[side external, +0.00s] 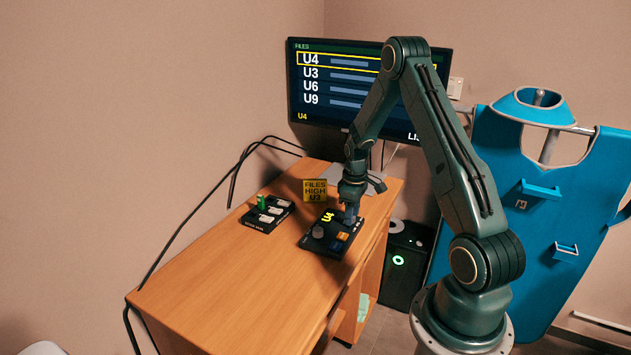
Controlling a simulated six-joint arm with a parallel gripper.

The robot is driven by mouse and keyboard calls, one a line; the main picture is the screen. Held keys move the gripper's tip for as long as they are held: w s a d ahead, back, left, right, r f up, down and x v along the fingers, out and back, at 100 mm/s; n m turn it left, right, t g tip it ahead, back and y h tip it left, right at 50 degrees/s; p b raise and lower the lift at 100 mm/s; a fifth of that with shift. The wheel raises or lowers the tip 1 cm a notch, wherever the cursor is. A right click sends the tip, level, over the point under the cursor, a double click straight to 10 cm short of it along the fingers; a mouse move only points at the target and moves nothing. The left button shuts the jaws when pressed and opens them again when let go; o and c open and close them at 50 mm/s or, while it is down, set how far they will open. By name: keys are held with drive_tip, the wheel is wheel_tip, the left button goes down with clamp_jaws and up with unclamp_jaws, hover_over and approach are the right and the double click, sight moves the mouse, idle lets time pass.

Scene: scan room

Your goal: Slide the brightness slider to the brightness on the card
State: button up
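The card (315,191) is a small yellow sign that reads FILES, HIGH, U3. It stands behind a black control panel (308,243) on the wooden desk. The panel shows a yellow U4, a grey round knob (318,231), and orange and blue buttons (341,240). My gripper (350,219) points down over the right back part of this panel, at or very near its surface. The brightness slider cannot be made out; my gripper may cover it. The fingers are too small and dark to tell whether they are open or shut.
A monitor (346,88) shows FILES with U4 outlined above U3, U6 and U9. A black switch box (258,225) with a green lever (261,201) sits left on the desk (215,285). The front of the desk is clear. A blue apron (500,165) hangs at right.

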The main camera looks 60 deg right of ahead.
drive_tip(key=shift+f, duration=0.25)
clamp_jaws()
drive_tip(key=shift+d, duration=1.7)
unclamp_jaws()
